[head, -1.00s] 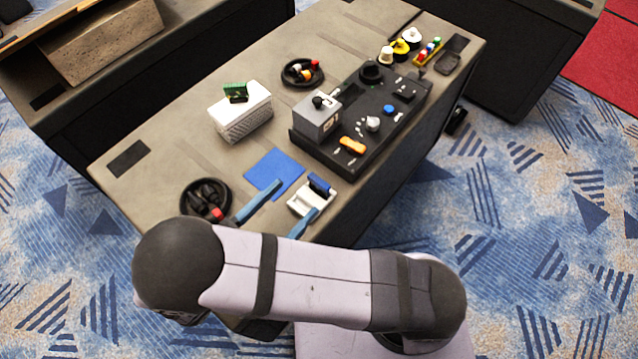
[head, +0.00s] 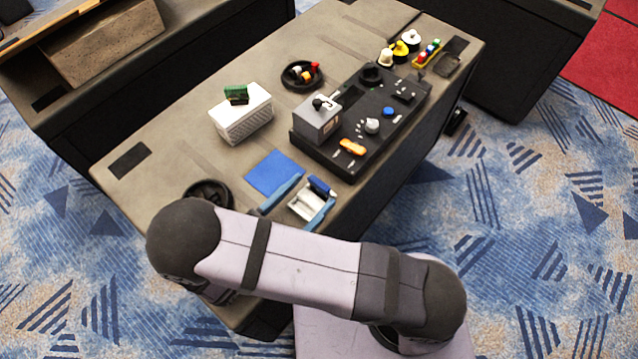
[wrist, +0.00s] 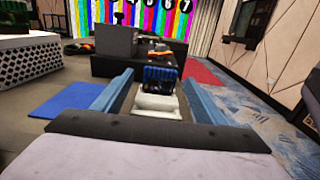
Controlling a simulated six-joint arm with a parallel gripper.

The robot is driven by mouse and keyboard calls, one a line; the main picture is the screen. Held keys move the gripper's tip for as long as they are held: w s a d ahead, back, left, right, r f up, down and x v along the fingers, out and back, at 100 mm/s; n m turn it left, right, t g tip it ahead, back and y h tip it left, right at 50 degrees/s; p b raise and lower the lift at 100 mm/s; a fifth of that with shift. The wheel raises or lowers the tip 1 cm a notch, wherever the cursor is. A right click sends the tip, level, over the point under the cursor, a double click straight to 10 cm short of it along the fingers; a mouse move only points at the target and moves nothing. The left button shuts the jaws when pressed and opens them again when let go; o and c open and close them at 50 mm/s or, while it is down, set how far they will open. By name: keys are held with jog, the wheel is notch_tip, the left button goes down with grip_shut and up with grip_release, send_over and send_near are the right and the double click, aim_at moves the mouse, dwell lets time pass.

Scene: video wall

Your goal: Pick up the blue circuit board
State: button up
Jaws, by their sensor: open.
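The blue circuit board (head: 319,186) stands upright in the back of a small white holder (head: 303,207) near the table's front edge. In the wrist view the blue board (wrist: 159,75) faces me above the white holder (wrist: 156,106), between my two fingers. My gripper (head: 314,191) is open, with one blue finger on each side of the holder. In the wrist view my gripper (wrist: 158,80) has clear gaps beside the board. I cannot tell whether a finger touches the holder.
A flat blue mat (head: 272,172) lies left of the holder. A black control panel (head: 345,165) with a grey box (head: 317,123) stands beyond. A white perforated box (head: 242,120) bears a green board (head: 236,94). A dark round tray (head: 207,190) is partly behind my arm.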

jog(key=shift+x, duration=1.05)
jog(key=c, duration=1.1)
jog(key=shift+r, duration=0.2)
jog(key=shift+r+p, duration=0.45)
jog(key=shift+r, duration=4.35)
